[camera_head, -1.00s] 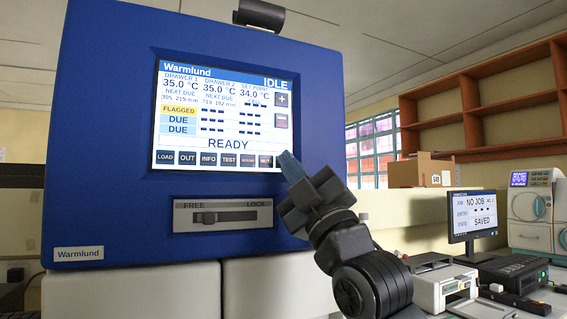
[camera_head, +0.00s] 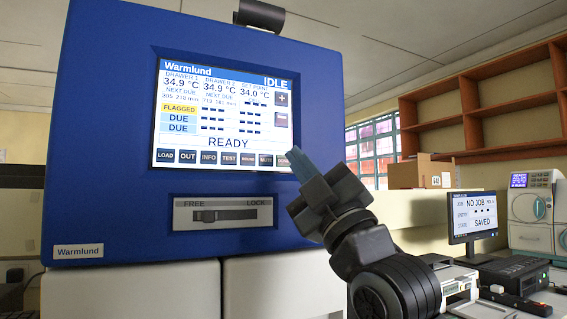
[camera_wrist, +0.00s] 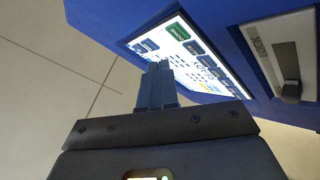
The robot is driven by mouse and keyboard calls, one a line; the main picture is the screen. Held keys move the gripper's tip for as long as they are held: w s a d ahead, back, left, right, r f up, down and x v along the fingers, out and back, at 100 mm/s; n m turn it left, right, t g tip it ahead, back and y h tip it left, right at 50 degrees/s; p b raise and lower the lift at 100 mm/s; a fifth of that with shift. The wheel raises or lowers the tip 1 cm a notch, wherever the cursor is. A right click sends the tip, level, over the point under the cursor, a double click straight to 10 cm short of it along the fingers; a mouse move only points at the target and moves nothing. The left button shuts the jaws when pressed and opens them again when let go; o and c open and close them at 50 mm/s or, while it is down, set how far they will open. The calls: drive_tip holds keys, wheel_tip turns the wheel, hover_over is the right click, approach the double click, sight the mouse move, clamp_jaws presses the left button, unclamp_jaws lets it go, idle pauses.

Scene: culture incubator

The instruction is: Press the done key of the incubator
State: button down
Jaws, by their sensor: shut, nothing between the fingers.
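The blue Warmlund incubator (camera_head: 110,130) carries a lit screen (camera_head: 215,125) reading IDLE and READY. A row of keys runs along the screen's bottom: LOAD, OUT, INFO, TEST and others. The rightmost key (camera_head: 283,160) is partly covered by my fingertips in the head view; in the wrist view a green key (camera_wrist: 179,31) shows at that end of the row, its label too small to read surely. My gripper (camera_head: 297,158) is shut and empty, its blue fingers by the screen's lower right corner. In the wrist view the fingertips (camera_wrist: 158,66) appear near the screen; contact cannot be told.
A FREE/LOCK slider (camera_head: 222,215) sits on the panel below the screen. Plus and minus keys (camera_head: 281,99) are at the screen's right side. A monitor (camera_head: 473,215) and bench devices stand to the right, with a cardboard box (camera_head: 415,172) behind.

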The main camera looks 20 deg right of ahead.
drive_tip(key=shift+s, duration=1.6)
drive_tip(key=s+f+m+g+h, duration=0.2)
drive_tip(key=s+f+m, duration=0.2)
drive_tip(key=f, duration=0.7)
drive_tip(key=s+f+m+g+h, duration=0.1)
drive_tip(key=s+f+m+h, duration=0.25)
drive_tip(key=f, duration=0.75)
drive_tip(key=s+f+m+g+h, duration=0.1)
drive_tip(key=s+f+m+g, duration=0.2)
drive_tip(key=f, duration=0.8)
drive_tip(key=s+f+m+g, duration=0.1)
drive_tip(key=s+f, duration=0.3)
drive_tip(key=s, duration=0.5)
drive_tip(key=s+f+m+g, duration=0.1)
drive_tip(key=s+f+g, duration=0.1)
drive_tip(key=s+f, duration=0.3)
drive_tip(key=s+f+m+g, duration=0.2)
drive_tip(key=s+f, duration=0.3)
drive_tip(key=s, duration=0.9)
drive_tip(key=shift+a+g+y, duration=0.15)
drive_tip(key=shift+g+y, duration=0.15)
drive_tip(key=shift+y, duration=0.15)
